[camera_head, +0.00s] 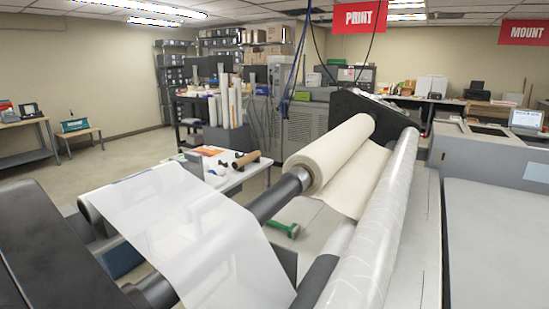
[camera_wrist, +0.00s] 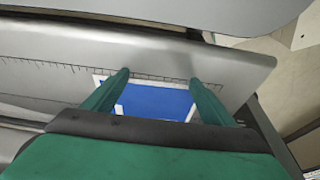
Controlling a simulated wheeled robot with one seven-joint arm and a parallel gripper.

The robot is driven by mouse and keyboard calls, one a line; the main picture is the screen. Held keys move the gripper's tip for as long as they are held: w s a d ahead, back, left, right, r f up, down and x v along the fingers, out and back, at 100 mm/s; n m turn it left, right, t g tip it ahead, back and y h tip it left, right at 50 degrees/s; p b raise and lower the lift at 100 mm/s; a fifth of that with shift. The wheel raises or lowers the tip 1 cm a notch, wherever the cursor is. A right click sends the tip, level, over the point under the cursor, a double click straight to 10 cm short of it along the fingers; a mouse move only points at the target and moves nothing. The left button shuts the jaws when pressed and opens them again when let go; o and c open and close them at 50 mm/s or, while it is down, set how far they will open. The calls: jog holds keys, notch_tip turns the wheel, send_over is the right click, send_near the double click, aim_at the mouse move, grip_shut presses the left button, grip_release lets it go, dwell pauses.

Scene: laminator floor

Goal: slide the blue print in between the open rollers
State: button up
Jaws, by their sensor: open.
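The blue print (camera_wrist: 155,102), with a white border, shows in the wrist view. It lies flat against a grey metal surface with ruler marks (camera_wrist: 60,62). My gripper (camera_wrist: 158,78) has green fingers and is open. Its fingers pass over the print's left and right sides, with the tips near its far edge; I cannot tell whether they touch it. My palm hides the print's near part. In the head view, the laminator has a cream roll (camera_head: 340,155), a clear wrapped roll (camera_head: 378,225) and a white film sheet (camera_head: 190,230). I cannot make out the roller gap.
A smooth grey part (camera_wrist: 150,12) crosses the top of the wrist view. In the head view, a green-handled tool (camera_head: 285,230) lies beyond the black shaft. A white table (camera_head: 235,178) with small items stands behind the laminator. Open floor (camera_head: 100,165) is at the left.

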jog(key=shift+s+d+r, duration=0.25)
jog(key=shift+r, duration=0.1)
jog(key=shift+v, duration=2.75)
jog(key=shift+w, duration=0.1)
